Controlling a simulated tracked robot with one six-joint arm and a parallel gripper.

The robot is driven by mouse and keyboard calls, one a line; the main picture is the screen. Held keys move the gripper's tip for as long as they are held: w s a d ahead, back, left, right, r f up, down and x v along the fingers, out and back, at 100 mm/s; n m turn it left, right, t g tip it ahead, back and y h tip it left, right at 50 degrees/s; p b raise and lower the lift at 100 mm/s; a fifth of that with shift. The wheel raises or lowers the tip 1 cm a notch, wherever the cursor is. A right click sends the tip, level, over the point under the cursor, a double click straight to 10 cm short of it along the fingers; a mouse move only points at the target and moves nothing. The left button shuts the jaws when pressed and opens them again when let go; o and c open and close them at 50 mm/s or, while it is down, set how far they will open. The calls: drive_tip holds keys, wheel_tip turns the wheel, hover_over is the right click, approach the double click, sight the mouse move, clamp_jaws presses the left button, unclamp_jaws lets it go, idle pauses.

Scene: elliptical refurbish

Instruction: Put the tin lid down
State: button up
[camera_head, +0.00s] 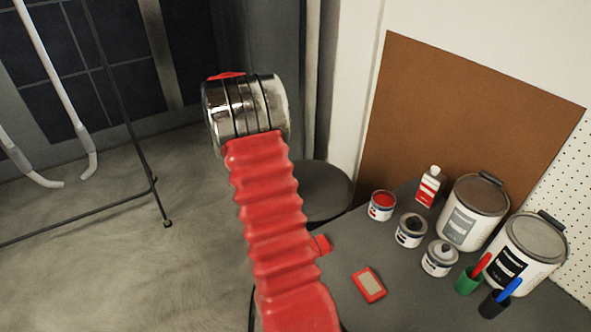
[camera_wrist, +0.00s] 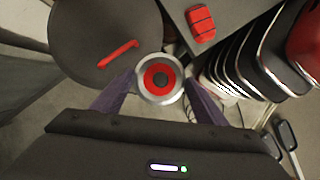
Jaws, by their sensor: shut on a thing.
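In the wrist view, my gripper (camera_wrist: 160,84) is shut on the tin lid (camera_wrist: 160,64), a round silver-rimmed disc with a red ring and a dark centre. One purple finger is on each side of its rim. The round dark stool seat (camera_wrist: 85,25) is just beyond the lid to the upper left. In the head view, my arm hides the gripper and the lid. An open tin of red paint (camera_head: 382,206) stands on the dark table (camera_head: 340,275).
A red bar (camera_wrist: 118,54) lies on the stool seat. The stool (camera_head: 325,190) also shows beside the table in the head view. Small tins (camera_head: 411,230), large tins (camera_head: 475,212), a bottle (camera_head: 430,186) and a red block (camera_head: 368,285) stand on the table. Bare floor (camera_head: 110,240) is at left.

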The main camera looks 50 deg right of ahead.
drive_tip(key=w+a+m+y, duration=0.1)
drive_tip(key=w+a, duration=0.4)
drive_tip(key=a, duration=1.4)
drive_tip(key=w+a+m+y, duration=0.1)
drive_tip(key=w+a+m, duration=0.3)
drive_tip(key=a, duration=1.6)
drive_tip(key=shift+w+a+r+g, duration=0.3)
drive_tip(key=shift+w, duration=0.35)
drive_tip(key=shift+d, duration=0.1)
